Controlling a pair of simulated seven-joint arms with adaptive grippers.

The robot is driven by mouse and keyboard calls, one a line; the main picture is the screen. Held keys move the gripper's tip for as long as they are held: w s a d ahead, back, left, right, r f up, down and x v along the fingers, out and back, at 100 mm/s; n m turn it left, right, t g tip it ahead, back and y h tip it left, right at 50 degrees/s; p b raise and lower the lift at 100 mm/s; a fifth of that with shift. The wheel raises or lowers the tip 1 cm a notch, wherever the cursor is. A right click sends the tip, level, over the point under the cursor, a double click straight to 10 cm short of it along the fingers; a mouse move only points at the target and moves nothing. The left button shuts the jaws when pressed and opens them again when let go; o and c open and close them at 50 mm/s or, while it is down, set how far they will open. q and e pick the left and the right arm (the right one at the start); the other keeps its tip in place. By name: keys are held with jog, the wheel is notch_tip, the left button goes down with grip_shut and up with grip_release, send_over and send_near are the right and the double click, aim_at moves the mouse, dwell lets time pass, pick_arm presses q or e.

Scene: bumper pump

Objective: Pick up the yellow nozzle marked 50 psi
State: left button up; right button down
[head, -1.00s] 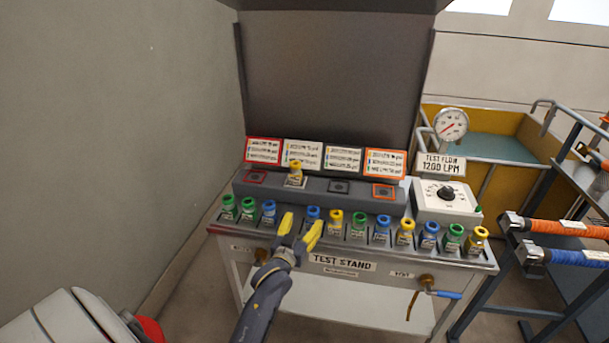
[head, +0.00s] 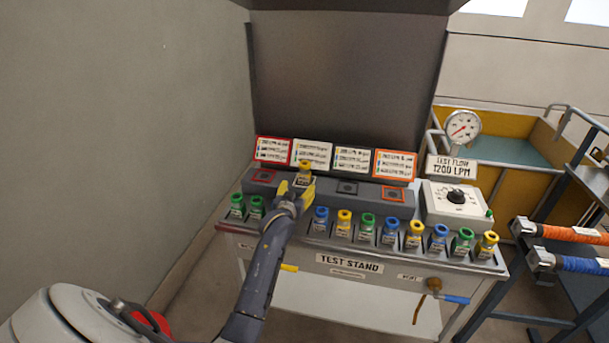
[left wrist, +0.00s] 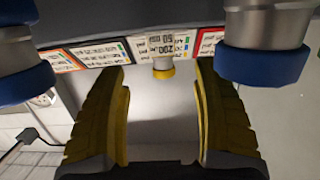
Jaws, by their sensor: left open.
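A yellow-topped nozzle (head: 304,168) stands upright on the second pad of the raised grey shelf, in front of the white-framed card. It also shows in the left wrist view (left wrist: 163,52), where the picture is upside down and its label appears to read 50 psi. Other yellow nozzles (head: 344,222) stand in the front row; their labels are too small to read. My left gripper (head: 296,188) is open and empty, just in front of and below the shelf nozzle. In the left wrist view the nozzle lies beyond the gap between the fingers (left wrist: 163,115). My right gripper is not in view.
Large blue collars (left wrist: 262,65) flank the fingers in the left wrist view. A flow dial box (head: 455,200) stands right. The other shelf pads are empty.

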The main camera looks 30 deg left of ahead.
aim_at(303, 176)
pick_arm(q)
jog(key=x, duration=0.5)
jog(key=shift+w+a, duration=0.1)
jog(key=shift+w, duration=0.15)
jog(key=shift+x, duration=2.95)
jog(key=shift+a+r, duration=0.2)
jog(key=c, duration=1.4)
grip_shut()
jog(key=shift+r, duration=0.15)
